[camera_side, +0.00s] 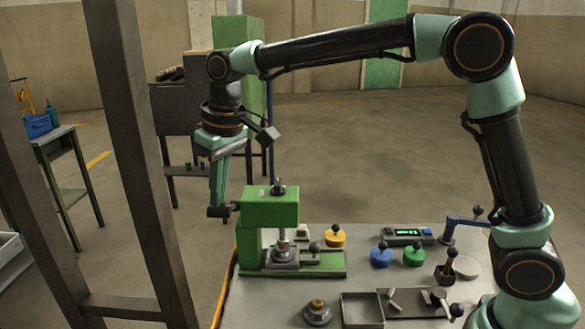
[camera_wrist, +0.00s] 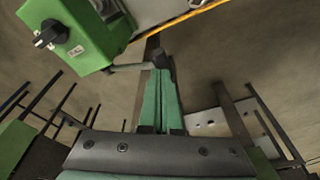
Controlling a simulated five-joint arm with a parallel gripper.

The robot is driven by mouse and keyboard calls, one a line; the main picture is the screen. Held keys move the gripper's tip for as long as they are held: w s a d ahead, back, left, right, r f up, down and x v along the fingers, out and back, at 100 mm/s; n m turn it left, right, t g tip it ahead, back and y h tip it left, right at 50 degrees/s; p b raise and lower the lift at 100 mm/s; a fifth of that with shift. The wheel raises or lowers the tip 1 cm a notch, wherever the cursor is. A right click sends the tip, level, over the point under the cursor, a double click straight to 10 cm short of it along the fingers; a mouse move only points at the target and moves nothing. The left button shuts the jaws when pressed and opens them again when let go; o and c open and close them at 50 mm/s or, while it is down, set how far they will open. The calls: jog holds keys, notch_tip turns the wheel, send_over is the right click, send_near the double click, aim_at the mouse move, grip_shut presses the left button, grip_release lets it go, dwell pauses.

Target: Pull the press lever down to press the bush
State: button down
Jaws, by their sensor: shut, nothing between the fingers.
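The green press (camera_side: 268,212) stands at the left end of the grey table. Its lever ends in a dark cylindrical grip (camera_side: 217,212) that sticks out to the left of the press head, about level. A metal piece, perhaps the bush (camera_side: 284,250), sits under the ram on the press base. My gripper (camera_side: 217,203) is shut and empty, pointing down with its tips right at the top of the lever grip. In the wrist view the shut fingers (camera_wrist: 160,88) end at the lever grip (camera_wrist: 161,58); I cannot tell whether they touch.
A yellow knobbed piece (camera_side: 335,238), a blue one (camera_side: 380,257) and a green one (camera_side: 414,256) stand right of the press. A metal tray (camera_side: 362,310) lies in front. A dark steel post (camera_side: 140,150) stands left of the lever. The floor below the lever looks clear.

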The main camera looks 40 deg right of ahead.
jog(key=shift+s+a+f, duration=0.2)
jog(key=shift+f, duration=0.5)
jog(key=shift+s+a+f, duration=0.15)
jog(key=shift+s+f, duration=0.05)
jog(key=shift+f, duration=0.55)
jog(key=shift+s+a+f, duration=0.2)
jog(key=shift+f, duration=0.5)
dwell(1.9)
notch_tip(320, 180, up, 7)
dwell(0.8)
jog(key=shift+f, duration=0.1)
notch_tip(320, 180, up, 5)
dwell(0.6)
